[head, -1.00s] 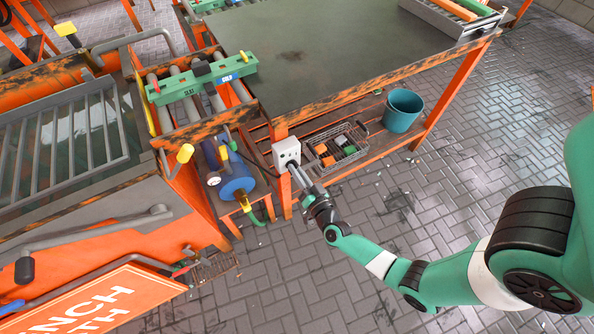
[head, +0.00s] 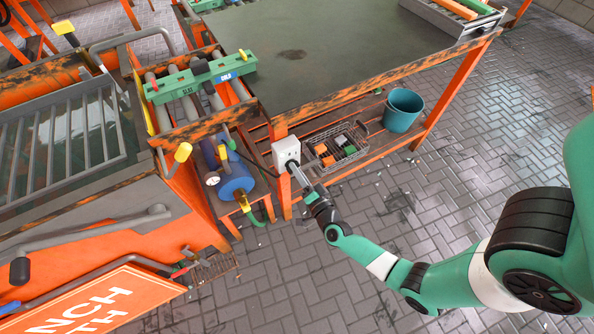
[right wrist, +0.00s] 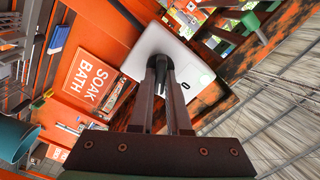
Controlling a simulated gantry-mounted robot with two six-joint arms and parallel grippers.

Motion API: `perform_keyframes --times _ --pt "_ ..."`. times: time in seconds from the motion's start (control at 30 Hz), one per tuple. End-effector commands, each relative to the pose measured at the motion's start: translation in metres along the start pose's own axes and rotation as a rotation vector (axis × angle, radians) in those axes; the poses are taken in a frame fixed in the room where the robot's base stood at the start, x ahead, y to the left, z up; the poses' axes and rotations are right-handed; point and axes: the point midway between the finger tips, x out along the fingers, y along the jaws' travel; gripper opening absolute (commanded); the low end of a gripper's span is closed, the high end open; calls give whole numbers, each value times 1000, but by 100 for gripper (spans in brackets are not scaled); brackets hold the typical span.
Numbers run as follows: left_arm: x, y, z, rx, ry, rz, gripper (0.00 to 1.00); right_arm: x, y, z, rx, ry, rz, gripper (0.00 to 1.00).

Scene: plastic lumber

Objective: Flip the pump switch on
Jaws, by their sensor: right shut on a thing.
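The pump switch is a pale grey box (head: 286,147) on the orange leg at the near left corner of the dark table. In the right wrist view the switch box (right wrist: 198,72) fills the upper middle, with a "0" mark on its face. My right gripper (head: 294,166) reaches it from the lower right. Its fingers (right wrist: 160,62) are closed together at the box, around the dark switch lever, which they mostly hide. The lever's exact position cannot be told. My left gripper is not in view.
A blue pump (head: 236,184) with a green hose stands left of the switch. A wire basket (head: 335,146) of coloured pieces and a teal bucket (head: 403,108) sit on the lower shelf. The paved floor (head: 450,180) at right is open.

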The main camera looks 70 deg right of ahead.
Motion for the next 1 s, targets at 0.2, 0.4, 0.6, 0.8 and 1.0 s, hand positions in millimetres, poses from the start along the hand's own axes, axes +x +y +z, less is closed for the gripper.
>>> perform_keyframes --times 0.2,0.4,0.6,0.8,1.0 --pt "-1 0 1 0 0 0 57 0 0 0 52 0 1 0" --pt "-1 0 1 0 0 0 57 0 0 0 62 0 1 0" --pt "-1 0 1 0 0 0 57 0 0 0 62 0 1 0" --pt "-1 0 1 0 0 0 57 0 0 0 60 0 0 45" --pt "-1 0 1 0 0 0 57 0 0 0 60 0 0 45"
